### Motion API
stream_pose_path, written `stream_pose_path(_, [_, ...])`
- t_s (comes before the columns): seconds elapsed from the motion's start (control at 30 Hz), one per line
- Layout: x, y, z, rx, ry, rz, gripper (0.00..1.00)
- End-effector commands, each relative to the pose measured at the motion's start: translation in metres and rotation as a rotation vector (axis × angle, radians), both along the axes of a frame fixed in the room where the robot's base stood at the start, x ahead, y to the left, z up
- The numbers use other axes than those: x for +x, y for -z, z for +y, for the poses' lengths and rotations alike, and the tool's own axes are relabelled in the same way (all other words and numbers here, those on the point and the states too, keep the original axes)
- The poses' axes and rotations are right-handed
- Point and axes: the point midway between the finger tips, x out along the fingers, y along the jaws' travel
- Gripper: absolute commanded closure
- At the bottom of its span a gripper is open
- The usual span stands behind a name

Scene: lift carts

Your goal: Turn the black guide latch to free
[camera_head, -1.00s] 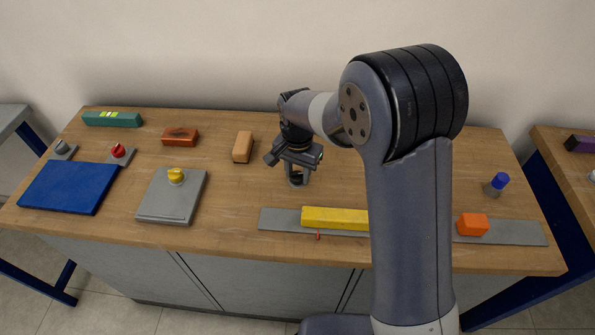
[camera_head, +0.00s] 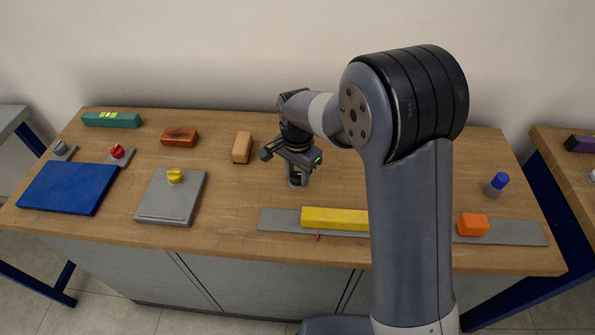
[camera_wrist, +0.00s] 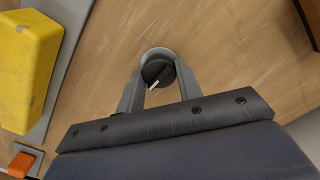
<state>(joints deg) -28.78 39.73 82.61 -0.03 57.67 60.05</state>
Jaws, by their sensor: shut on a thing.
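The black guide latch (camera_wrist: 157,71) is a round black knob with a pale pointer line, set on a light grey round base (camera_wrist: 157,51). In the wrist view it sits between the two fingers of my gripper (camera_wrist: 159,79), which is shut on it. The pale pointer end faces the lower left of that view. In the head view my gripper (camera_head: 298,176) points down at the table, and the latch is mostly hidden by the fingers.
A yellow bar (camera_head: 334,218) lies on a grey strip (camera_head: 280,220) in front of my gripper, with an orange block (camera_head: 472,224) farther right. A tan block (camera_head: 242,148) stands to the left. A blue-topped knob (camera_head: 498,182) is at the right. Wooden tabletop (camera_head: 400,185) around the latch is bare.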

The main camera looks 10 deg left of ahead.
Motion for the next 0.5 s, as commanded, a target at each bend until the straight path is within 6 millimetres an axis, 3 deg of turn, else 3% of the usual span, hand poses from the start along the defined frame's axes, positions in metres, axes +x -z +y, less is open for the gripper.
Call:
stream_pose_path(0.3, [0.0001,-0.0003,0.0002,0.001,0.001,-0.001,0.44])
stream_pose_path(0.5, [0.0001,-0.0005,0.0002,0.001,0.0,-0.001,0.44])
